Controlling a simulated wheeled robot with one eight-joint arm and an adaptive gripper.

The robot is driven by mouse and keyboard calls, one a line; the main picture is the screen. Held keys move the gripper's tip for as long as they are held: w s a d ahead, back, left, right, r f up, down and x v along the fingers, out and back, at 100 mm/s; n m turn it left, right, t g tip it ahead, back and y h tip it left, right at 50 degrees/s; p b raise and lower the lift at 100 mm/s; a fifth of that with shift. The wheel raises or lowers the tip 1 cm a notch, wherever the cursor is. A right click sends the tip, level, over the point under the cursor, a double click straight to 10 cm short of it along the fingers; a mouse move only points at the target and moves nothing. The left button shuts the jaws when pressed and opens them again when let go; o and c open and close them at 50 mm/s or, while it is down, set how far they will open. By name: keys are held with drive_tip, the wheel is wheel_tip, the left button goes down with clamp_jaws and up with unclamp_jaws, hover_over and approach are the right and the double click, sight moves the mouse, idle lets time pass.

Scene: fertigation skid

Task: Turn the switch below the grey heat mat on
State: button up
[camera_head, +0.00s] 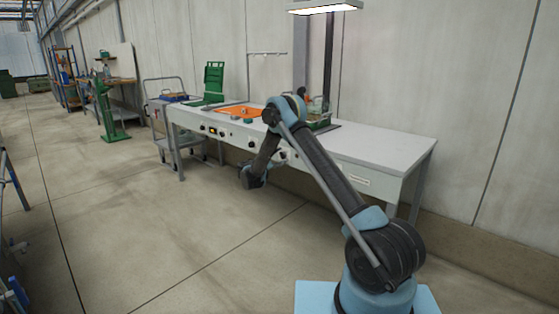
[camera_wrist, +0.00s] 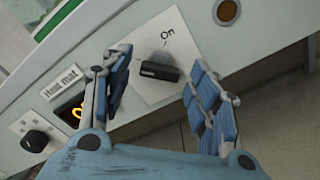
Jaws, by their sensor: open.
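A black rotary switch (camera_wrist: 158,68) sits on a light square plate on the bench's front panel, with the word "On" printed above it in the wrist view. Its bar lies roughly crosswise in the picture, not pointing at the word. My gripper (camera_wrist: 158,60) is open, its blue-padded fingers to the left and right of the switch with clear space between. I see no contact. A dark grey mat (camera_head: 333,126) lies on the bench top under a green tray in the head view. In that view my arm covers part of the panel, and the gripper fingers cannot be made out.
A "Heat mat" label (camera_wrist: 60,84), a lit orange display (camera_wrist: 74,112) and another black knob (camera_wrist: 35,140) are left of the switch. A brown round fitting (camera_wrist: 228,11) is at upper right. An orange mat (camera_head: 238,111) lies farther left on the bench. Floor in front is clear.

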drive_tip(key=shift+w+d, duration=0.15)
drive_tip(key=shift+w, duration=0.1)
drive_tip(key=c, duration=1.1)
drive_tip(key=shift+o, duration=0.2)
